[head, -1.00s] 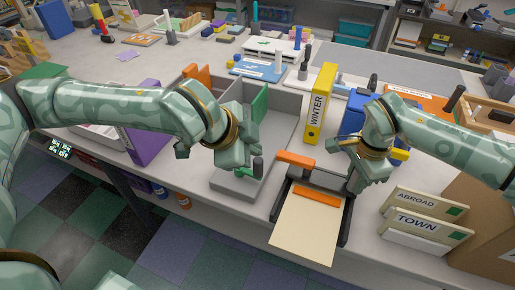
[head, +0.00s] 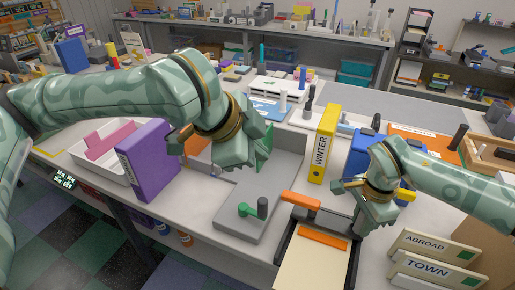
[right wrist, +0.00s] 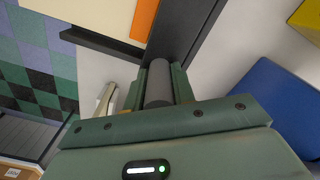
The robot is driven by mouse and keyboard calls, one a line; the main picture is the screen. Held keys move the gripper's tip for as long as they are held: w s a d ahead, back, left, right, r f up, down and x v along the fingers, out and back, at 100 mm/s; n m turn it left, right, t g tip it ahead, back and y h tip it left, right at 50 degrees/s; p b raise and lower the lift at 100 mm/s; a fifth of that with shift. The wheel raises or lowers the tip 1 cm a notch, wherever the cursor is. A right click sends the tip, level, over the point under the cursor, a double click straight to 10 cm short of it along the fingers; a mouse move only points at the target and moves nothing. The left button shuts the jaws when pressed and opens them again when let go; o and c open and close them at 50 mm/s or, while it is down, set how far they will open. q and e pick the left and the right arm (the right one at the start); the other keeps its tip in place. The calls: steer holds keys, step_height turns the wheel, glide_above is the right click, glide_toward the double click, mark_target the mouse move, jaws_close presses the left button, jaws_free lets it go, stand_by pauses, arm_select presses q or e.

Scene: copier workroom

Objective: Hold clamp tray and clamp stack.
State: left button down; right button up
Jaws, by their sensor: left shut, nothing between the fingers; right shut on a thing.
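The clamp tray (head: 278,250) has a dark frame, an orange bar (head: 301,201) at its back and a second orange strip (head: 323,241) across cream sheets (head: 312,268). The sheets run out of the bottom of the head view. My right gripper (head: 366,222) is at the tray's right side. In the right wrist view it is shut on a grey round post (right wrist: 158,85) beside the tray's dark edge. My left gripper (head: 240,155) is shut and empty, above and behind a grey plate (head: 236,196) with a dark post (head: 262,207) and a green lever (head: 246,210).
A yellow WINTER binder (head: 322,145) stands behind the tray, with a blue object (head: 362,152) to its right. A purple binder (head: 146,162) stands left of the plate. ABROAD (head: 428,245) and TOWN (head: 425,267) signs stand at the right front. The plate's front is clear.

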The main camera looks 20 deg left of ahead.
steer(key=o, duration=1.1)
steer(key=shift+c, duration=0.2)
step_height(320, 180, up, 12)
steer(key=shift+f, duration=0.1)
